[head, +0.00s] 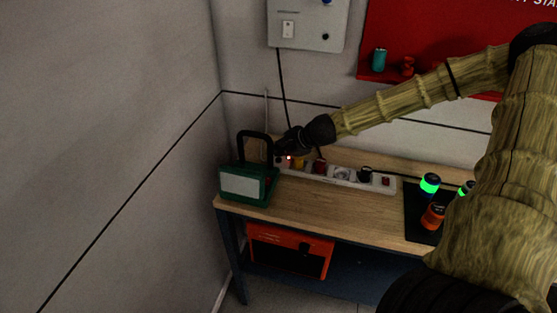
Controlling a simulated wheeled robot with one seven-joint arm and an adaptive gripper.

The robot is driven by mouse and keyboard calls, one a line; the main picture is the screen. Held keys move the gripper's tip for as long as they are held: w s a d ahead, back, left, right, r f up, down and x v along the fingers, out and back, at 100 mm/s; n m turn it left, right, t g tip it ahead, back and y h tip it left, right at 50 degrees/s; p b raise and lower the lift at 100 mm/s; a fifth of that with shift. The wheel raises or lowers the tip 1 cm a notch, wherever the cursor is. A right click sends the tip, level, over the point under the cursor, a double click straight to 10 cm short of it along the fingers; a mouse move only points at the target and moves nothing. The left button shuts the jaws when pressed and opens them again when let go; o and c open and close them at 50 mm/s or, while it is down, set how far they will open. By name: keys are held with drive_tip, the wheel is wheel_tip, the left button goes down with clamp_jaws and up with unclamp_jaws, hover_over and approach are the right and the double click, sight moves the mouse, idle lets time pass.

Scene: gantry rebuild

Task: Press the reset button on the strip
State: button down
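The white power strip (353,178) lies along the back of the wooden bench. It carries a yellow piece, a dark red piece, a bare socket, a black plug and, at its right end, a small red switch (386,182). My gripper (283,152) reaches in from the right and hangs over the left end of the strip, beside the green case. A small red glowing spot (290,157) shows right at the gripper. I cannot tell whether it is the reset button or whether the gripper touches it. The gripper partly hides that end; its finger opening is too small and dark to read.
A green case (247,185) with a black handle stands close left of my gripper, near the wall. A black mat (418,226) with green-lit and orange items is at the right. A grey wall box (308,22) and a red board (450,30) hang above. The bench (330,208) front is clear.

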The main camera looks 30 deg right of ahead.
sight(277, 161)
drive_tip(key=shift+f, duration=0.15)
drive_tip(key=shift+f+b, duration=0.25)
drive_tip(key=shift+b, duration=0.05)
drive_tip(key=shift+f+b, duration=0.3)
drive_tip(key=shift+f, duration=0.1)
idle(1.0)
drive_tip(key=shift+r, duration=0.1)
drive_tip(key=shift+r+p, duration=0.75)
wheel_tip(277, 161, up, 5)
drive_tip(key=p, duration=0.4)
drive_tip(key=shift+p, duration=0.3)
idle(0.7)
